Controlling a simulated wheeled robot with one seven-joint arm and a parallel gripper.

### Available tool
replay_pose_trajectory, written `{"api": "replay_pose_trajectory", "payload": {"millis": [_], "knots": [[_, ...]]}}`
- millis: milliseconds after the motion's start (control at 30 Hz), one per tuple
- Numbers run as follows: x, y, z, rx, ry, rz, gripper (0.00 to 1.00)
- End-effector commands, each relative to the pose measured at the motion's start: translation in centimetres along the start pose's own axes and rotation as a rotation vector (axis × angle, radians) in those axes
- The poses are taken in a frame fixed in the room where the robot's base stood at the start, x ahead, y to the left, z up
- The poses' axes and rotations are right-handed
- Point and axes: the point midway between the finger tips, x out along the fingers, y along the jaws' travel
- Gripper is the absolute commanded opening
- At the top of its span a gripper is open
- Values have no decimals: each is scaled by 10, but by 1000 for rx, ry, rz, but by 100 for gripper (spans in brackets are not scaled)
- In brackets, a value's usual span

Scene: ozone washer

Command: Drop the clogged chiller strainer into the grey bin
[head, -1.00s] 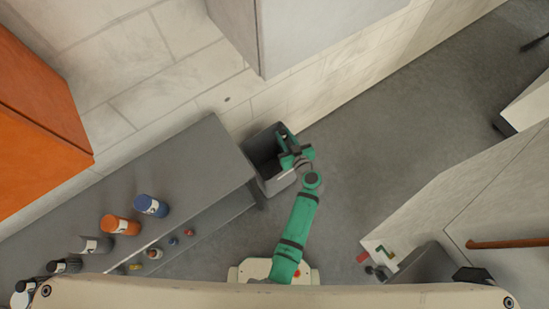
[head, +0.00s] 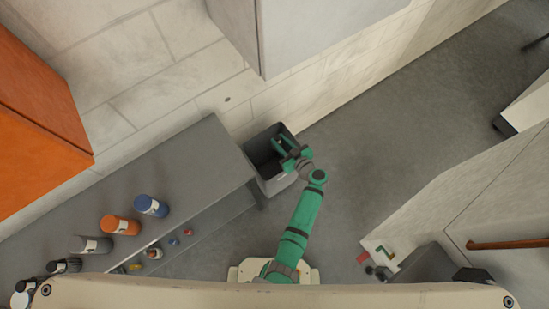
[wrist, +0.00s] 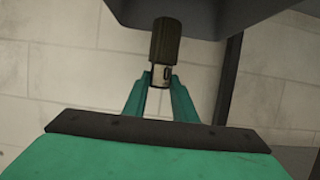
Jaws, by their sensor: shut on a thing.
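The strainer (wrist: 165,42) shows in the wrist view as a dark ribbed cylinder with a pale, marked band at its lower end. My gripper (wrist: 160,80) is shut on that pale end, with one green finger on each side. In the head view, my gripper (head: 279,147) is over the opening of the grey bin (head: 280,184), which stands on the floor at the end of the bench. The bin's inside is dark. The strainer cannot be made out clearly in the head view.
A grey bench (head: 190,160) stands left of the bin, with a blue bottle (head: 151,206), an orange bottle (head: 121,225) and others on it. A pale cabinet (head: 310,30) is behind the bin. The floor (head: 390,130) to the right is clear.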

Motion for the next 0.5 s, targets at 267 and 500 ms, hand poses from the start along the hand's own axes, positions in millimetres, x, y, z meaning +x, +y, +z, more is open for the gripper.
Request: {"api": "replay_pose_trajectory", "payload": {"millis": [267, 500], "knots": [[1, 0, 4, -1, 0, 1, 0], [1, 0, 4, -1, 0, 1, 47]]}}
